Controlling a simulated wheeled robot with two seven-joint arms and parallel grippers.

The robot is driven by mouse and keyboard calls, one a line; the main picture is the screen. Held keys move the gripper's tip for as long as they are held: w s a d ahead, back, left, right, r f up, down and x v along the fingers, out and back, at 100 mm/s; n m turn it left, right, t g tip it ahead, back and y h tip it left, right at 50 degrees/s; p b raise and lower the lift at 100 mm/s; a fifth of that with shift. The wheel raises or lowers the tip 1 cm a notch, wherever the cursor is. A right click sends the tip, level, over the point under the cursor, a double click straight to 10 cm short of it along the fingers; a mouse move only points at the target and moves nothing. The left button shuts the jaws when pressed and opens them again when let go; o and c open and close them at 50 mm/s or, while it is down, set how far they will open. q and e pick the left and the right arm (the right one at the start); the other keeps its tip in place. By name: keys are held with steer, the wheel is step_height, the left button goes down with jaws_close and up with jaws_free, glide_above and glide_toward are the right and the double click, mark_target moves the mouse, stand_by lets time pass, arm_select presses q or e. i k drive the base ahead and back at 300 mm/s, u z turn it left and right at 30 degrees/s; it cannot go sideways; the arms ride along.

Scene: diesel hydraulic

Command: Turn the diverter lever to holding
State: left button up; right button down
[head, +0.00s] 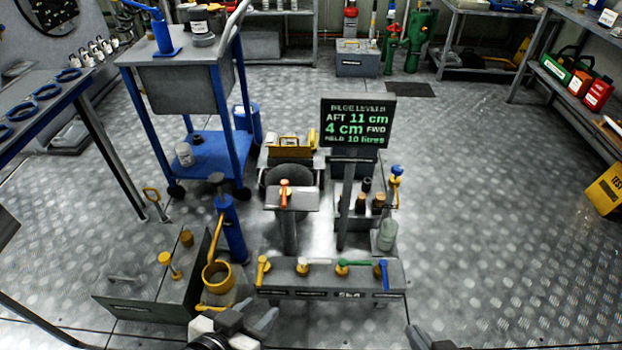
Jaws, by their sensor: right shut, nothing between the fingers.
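An orange-red lever (285,192) stands upright on a small grey pedestal in the middle of the head view. In front of it is a low grey manifold (330,274) with a row of handles: a yellow lever (263,268), a white lever (318,262), a green lever (355,263) and a blue lever (384,273). I cannot read which one is the diverter lever. My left gripper (262,318) is just in front of the manifold's left end; its fingers look apart and empty. My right gripper (418,338) is shut and empty at the bottom edge, mostly cut off.
A blue hand pump (232,225) and a yellow ring (217,275) stand left of the manifold. A grey tank (150,300) with yellow caps is further left. A display (357,121) reads aft 11 cm, 4 cm fwd, 10 litres.

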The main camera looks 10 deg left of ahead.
mark_target(285, 183)
steer(key=u, duration=0.5)
steer(key=i, duration=0.95)
steer(key=u, duration=0.95)
